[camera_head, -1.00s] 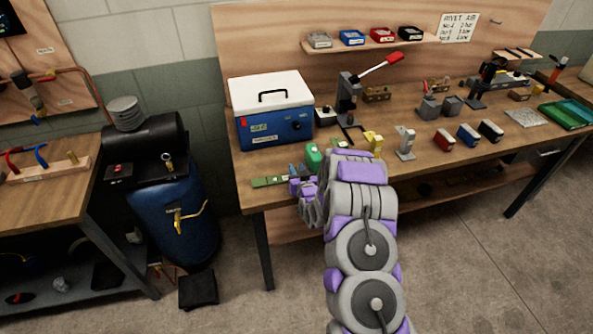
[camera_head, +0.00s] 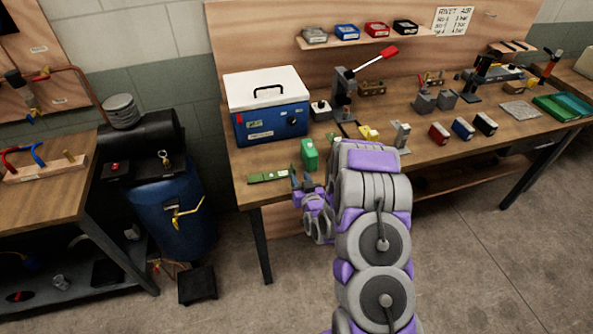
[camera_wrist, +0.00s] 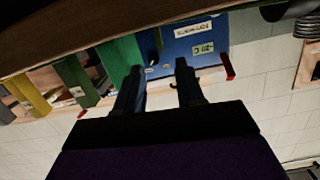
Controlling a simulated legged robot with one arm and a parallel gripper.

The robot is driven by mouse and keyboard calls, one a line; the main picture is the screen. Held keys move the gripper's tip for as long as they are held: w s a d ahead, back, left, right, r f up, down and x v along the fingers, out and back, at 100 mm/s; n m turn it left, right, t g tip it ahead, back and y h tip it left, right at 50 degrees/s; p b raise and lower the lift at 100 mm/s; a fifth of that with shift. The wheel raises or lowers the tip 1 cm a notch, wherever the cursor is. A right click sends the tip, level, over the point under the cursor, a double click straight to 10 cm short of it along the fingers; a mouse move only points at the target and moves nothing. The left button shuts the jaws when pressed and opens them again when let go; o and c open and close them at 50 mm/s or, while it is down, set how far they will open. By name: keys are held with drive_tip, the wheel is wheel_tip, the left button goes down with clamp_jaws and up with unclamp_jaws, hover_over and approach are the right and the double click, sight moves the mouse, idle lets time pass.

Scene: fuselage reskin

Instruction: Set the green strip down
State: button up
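The green strip (camera_head: 268,176) lies flat on the wooden workbench (camera_head: 262,190), near its front left corner and in front of the blue and white cooler. It has a small pale mark on top. My gripper (camera_head: 302,183) is at the bench's front edge, just right of the strip's right end. In the wrist view my gripper (camera_wrist: 158,88) shows two dark fingers spread apart with nothing visible between them. I cannot make out the strip in the wrist view. Whether a finger still touches its end is too small to tell.
The cooler (camera_head: 266,118) stands behind the strip. A green block (camera_head: 309,155) stands upright close behind my gripper. A yellow piece (camera_head: 369,132) and a grey bracket (camera_head: 402,135) are farther right. A blue tank (camera_head: 168,212) stands left of the bench.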

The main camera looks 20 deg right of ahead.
drive_tip(key=s+a+r+g, duration=0.2)
drive_tip(key=s+r+g, duration=0.4)
drive_tip(key=s, duration=0.9)
drive_tip(key=s+a+r+g, duration=0.3)
drive_tip(key=s+r+g, duration=0.3)
drive_tip(key=s+r, duration=0.4)
drive_tip(key=s+a+r+n+g, duration=0.1)
drive_tip(key=s+r+g, duration=0.5)
drive_tip(key=s, duration=1.6)
drive_tip(key=shift+s+a+r, duration=0.25)
drive_tip(key=shift+a+r, duration=0.45)
drive_tip(key=shift+r, duration=0.25)
